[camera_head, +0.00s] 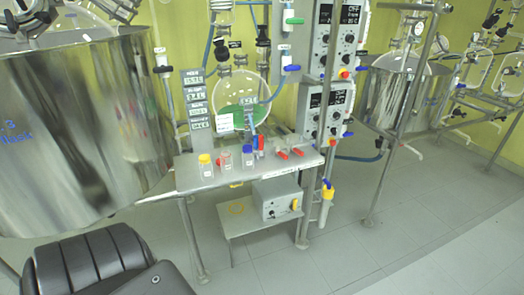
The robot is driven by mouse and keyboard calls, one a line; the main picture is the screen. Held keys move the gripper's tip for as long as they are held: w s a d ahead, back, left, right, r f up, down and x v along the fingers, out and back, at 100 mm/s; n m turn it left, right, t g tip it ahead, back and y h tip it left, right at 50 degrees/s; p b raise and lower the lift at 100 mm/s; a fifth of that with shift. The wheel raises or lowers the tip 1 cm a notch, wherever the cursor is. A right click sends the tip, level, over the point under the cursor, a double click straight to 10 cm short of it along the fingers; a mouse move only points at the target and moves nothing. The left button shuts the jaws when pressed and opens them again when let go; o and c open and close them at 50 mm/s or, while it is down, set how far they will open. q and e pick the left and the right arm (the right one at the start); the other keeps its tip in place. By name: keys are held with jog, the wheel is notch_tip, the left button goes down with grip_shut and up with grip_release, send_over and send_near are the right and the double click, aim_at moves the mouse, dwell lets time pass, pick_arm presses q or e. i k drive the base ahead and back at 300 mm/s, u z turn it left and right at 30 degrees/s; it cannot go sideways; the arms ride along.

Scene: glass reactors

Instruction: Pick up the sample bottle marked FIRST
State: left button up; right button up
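Several small bottles stand upright on a steel table (190,183) in the middle of the view. One bottle with a yellow cap (205,168) is at the left. A bottle with a red cap (225,162) stands beside it, and a bottle with a blue cap (248,157) is to its right. Each seems to carry a small white label, too small to read, so I cannot tell which is marked FIRST. Neither of my grippers is in view.
A large shiny steel vessel (75,125) fills the left. Red-handled items (284,156) lie at the table's right. A control box (277,200) sits on the lower shelf. Tiled floor at the lower right is clear.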

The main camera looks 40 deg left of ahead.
aim_at(226, 159)
jog(key=u, duration=0.3)
jog(key=i, duration=0.9)
jog(key=u, duration=0.65)
